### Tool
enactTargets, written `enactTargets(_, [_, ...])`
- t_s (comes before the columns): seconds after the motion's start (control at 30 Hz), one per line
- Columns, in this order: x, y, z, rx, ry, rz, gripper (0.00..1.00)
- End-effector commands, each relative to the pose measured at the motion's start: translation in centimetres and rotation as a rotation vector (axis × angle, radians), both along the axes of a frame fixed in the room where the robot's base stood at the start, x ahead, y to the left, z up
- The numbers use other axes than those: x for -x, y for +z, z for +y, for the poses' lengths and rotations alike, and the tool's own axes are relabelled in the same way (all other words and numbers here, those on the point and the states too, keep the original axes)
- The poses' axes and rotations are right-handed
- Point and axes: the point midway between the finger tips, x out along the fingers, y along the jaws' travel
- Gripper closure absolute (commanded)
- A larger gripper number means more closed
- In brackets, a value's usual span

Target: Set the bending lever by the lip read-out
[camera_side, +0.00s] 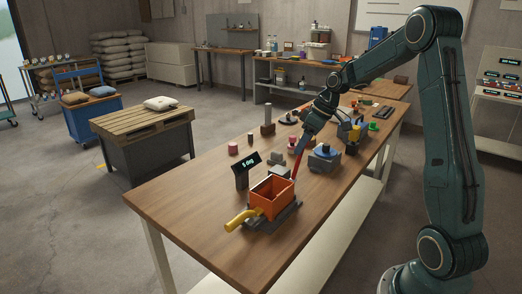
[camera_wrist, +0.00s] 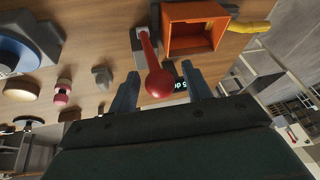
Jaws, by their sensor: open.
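The bending lever (camera_wrist: 147,50) is a red rod with a ball knob (camera_wrist: 158,83) on its end. In the side view the lever (camera_side: 298,161) stands tilted at the back of the orange box (camera_side: 266,200). The dark read-out (camera_side: 247,165) stands left of the box and seems to show "5 deg". In the wrist view it is mostly hidden behind the knob. My gripper (camera_wrist: 161,80) is open, with the knob between its fingers in that view; contact cannot be told.
A grey block with a blue disc (camera_side: 324,156) stands right of the lever. Pink pieces (camera_side: 233,148) and a tall post (camera_side: 268,122) stand farther back. The front left of the wooden table (camera_side: 180,193) is clear.

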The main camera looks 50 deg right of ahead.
Motion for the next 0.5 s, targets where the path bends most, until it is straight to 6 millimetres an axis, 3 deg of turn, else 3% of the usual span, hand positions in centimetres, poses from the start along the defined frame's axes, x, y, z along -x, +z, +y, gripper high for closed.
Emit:
enactTargets(0.13, [0.01, 0.01, 0.01, 0.000, 0.000, 0.000, 0.55])
enactTargets(0.37, [0.02, 0.03, 0.00, 0.000, -0.001, 0.000, 1.00])
enactTargets(0.5, [0.06, 0.03, -0.01, -0.001, -0.001, -0.001, 1.00])
